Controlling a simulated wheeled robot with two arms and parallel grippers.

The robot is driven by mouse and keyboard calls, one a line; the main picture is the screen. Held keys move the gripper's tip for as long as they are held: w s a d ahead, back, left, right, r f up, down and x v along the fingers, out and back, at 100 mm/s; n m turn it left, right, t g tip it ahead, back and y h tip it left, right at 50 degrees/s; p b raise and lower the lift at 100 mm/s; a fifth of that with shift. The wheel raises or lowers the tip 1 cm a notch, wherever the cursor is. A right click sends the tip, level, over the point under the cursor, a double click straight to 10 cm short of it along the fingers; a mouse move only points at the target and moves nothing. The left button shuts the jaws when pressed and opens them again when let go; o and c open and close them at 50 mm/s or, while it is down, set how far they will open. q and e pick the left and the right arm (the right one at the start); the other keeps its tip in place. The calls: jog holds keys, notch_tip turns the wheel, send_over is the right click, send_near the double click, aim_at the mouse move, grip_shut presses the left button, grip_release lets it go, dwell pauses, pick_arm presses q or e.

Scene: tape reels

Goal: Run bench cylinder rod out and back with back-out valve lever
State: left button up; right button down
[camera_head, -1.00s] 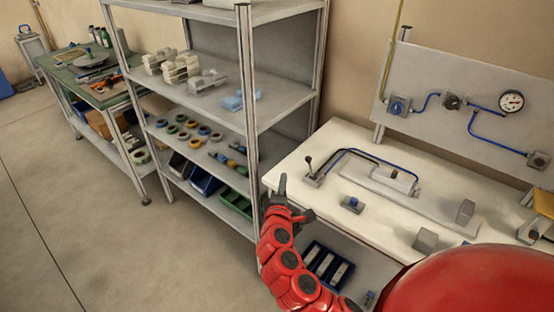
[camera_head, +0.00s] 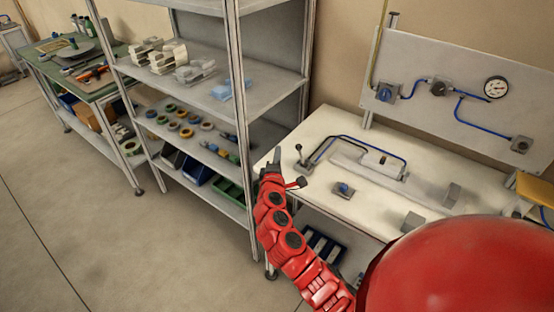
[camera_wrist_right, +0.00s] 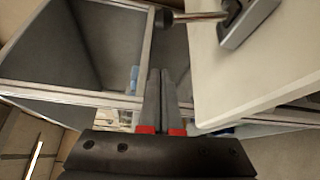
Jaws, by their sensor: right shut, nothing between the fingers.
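The valve lever (camera_head: 299,152) stands on the left end of the white bench, a dark knob on a thin metal stem. Its grey base (camera_head: 304,166) sits near the bench edge. Blue hoses (camera_head: 345,138) run from there to the cylinder (camera_head: 374,158), which lies on a long grey plate; its rod is too small to make out. My right gripper (camera_head: 277,158) is just left of the lever, apart from it in the head view. In the right wrist view the gripper (camera_wrist_right: 160,78) is shut and empty, with the lever's knob (camera_wrist_right: 164,18) beyond its fingertips. My left gripper is not in view.
A grey shelf rack (camera_head: 262,112) stands close to the left of my right gripper. A small box with a blue knob (camera_head: 343,189) and grey blocks (camera_head: 413,221) are on the bench. A gauge panel (camera_head: 450,60) stands behind. Floor at left is clear.

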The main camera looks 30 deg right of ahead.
aim_at(300, 154)
jog(key=x, duration=0.2)
jog(key=shift+w+d+r, duration=0.1)
jog(key=shift+w+d, duration=0.1)
jog(key=shift+s+d+r+p, duration=0.2)
jog(key=shift+s+d+p, duration=0.7)
jog(key=shift+s+p, duration=0.2)
jog(key=shift+s+d, duration=0.25)
jog(key=shift+s, duration=0.25)
jog(key=shift+f, duration=0.1)
